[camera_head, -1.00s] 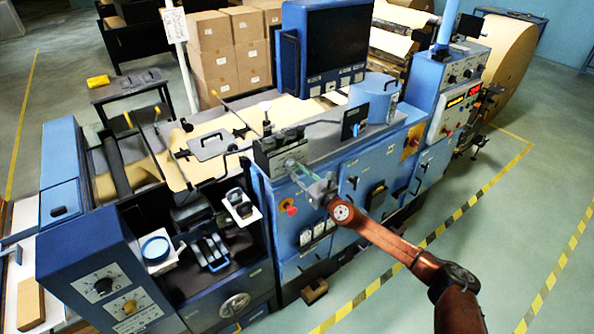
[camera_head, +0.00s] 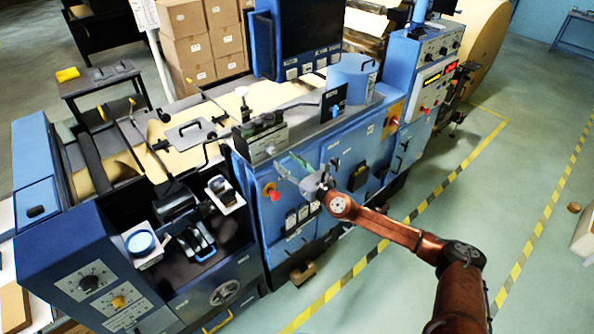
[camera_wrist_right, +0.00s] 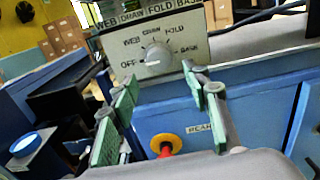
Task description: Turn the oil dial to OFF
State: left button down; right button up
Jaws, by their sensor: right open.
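The oil dial (camera_wrist_right: 157,58) is a pale grey round knob on a light plate with printed positions, OFF at its left. In the wrist view its pointer mark looks roughly upward, but is too small to read surely. In the head view the dial's plate (camera_head: 268,144) is on the front of the blue machine. My right gripper (camera_head: 293,165) is open in front of and below the plate. In the wrist view its green-padded fingers (camera_wrist_right: 163,84) stand either side of the dial, apart from it and empty. My left gripper is not in view.
A red knob on a yellow disc (camera_wrist_right: 167,145) sits below the dial, close under the fingers; it also shows in the head view (camera_head: 271,192). The striped floor (camera_head: 440,190) to the right is clear.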

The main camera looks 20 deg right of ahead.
jog(key=v, duration=0.6)
jog(key=shift+s, duration=0.2)
